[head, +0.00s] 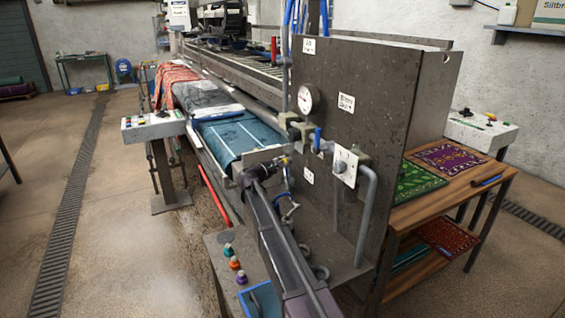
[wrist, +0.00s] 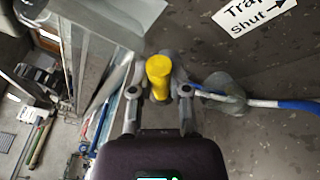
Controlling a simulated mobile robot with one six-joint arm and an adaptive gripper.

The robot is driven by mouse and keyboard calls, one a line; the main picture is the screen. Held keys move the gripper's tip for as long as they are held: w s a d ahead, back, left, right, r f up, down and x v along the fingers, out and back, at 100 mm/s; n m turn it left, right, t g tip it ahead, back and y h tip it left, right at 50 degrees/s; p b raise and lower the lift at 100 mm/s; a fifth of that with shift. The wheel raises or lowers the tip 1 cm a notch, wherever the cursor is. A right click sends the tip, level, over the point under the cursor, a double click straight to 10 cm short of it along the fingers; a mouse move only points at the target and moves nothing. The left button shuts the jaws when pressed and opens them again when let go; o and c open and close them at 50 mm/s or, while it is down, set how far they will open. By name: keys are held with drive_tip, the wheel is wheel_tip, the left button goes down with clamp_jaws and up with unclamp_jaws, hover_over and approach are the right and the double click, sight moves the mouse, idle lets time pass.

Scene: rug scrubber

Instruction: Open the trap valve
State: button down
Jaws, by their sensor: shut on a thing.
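The trap valve's yellow handle (wrist: 158,76) stands between my two fingers in the wrist view. My gripper (wrist: 159,93) is shut on it, with one finger on each side. A white label (wrist: 256,12) reading "Trap", "Shut" and an arrow is on the dark panel at upper right. The valve body behind the handle is mostly hidden. In the head view my gripper (head: 281,163) is at the left edge of the panel, below the pressure gauge. The handle is too small there to make out clearly.
The dark panel (head: 345,85) carries a gauge (head: 308,99), pipes and a blue lever (head: 318,139). A blue hose (wrist: 283,104) runs right from near the valve. A wooden table (head: 462,190) with small rugs stands right. The floor at left is open.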

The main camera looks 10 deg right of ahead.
drive_tip(key=shift+w+r+n+g+y+p, duration=0.35)
drive_tip(key=shift+r+n+p, duration=0.25)
drive_tip(key=shift+n+p, duration=0.6)
drive_tip(key=shift+w+a+r+n+g+p, duration=0.2)
drive_tip(key=shift+w+n+g+p, duration=0.3)
drive_tip(key=shift+n+p, duration=0.55)
drive_tip(key=shift+w+a+r+n+g+p, duration=0.1)
drive_tip(key=shift+w+n+g+p, duration=0.15)
drive_tip(key=shift+n, duration=0.3)
drive_tip(key=shift+w+a+n+g+p, duration=0.1)
drive_tip(key=shift+n+g+p, duration=0.25)
drive_tip(key=shift+n, duration=0.15)
drive_tip(key=shift+w+a+n+g+p, duration=0.1)
drive_tip(key=shift+w+n+g+p, duration=0.15)
drive_tip(key=shift+n, duration=0.3)
drive_tip(key=shift+w+n+g+p, duration=0.1)
drive_tip(key=shift+n+g+p, duration=0.15)
drive_tip(key=shift+n, duration=0.3)
drive_tip(key=c, duration=0.6)
unclamp_jaws()
drive_tip(key=shift+s+y, duration=0.15)
drive_tip(key=shift+y, duration=0.1)
